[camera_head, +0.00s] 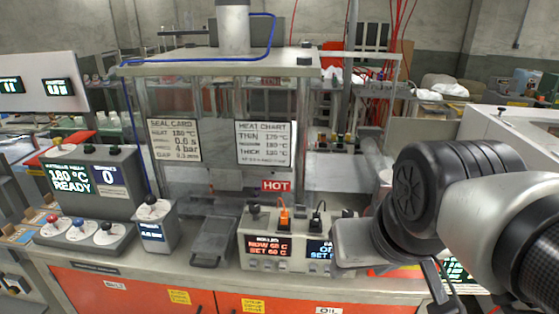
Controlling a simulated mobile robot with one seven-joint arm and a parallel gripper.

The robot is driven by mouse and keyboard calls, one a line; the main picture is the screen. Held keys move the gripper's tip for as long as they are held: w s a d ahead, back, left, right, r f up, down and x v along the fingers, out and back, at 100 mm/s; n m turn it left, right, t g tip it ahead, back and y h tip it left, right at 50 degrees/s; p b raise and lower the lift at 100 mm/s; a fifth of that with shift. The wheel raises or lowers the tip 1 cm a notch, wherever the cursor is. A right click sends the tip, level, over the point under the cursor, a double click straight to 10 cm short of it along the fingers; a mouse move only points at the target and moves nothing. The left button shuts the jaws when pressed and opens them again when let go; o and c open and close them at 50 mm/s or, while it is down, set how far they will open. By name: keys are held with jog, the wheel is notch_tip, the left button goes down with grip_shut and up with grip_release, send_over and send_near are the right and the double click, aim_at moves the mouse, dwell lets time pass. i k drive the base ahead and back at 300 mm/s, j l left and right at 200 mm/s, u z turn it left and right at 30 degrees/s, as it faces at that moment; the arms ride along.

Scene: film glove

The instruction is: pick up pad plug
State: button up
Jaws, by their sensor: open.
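A grey control box (284,248) stands on the bench in the middle of the view. Two plugs stand upright on its top: an orange plug (284,214) above the left display and a black plug (318,215) above the right display. The label that would tell which one is the pad plug is not readable. My arm comes in from the right, and its dark wrist covers part of the bench. My gripper (440,279) shows only in part below the wrist, right of the control box and apart from both plugs. It is open.
A grey tray (212,243) lies left of the box. A clear-walled press frame (215,68) stands behind. Control units (85,235) with knobs fill the left. Free bench is narrow.

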aim_at(316, 221)
jog(key=i+l+z, duration=0.15)
jog(key=z, duration=0.25)
jog(key=i+l+z, duration=0.2)
jog(key=z, duration=0.15)
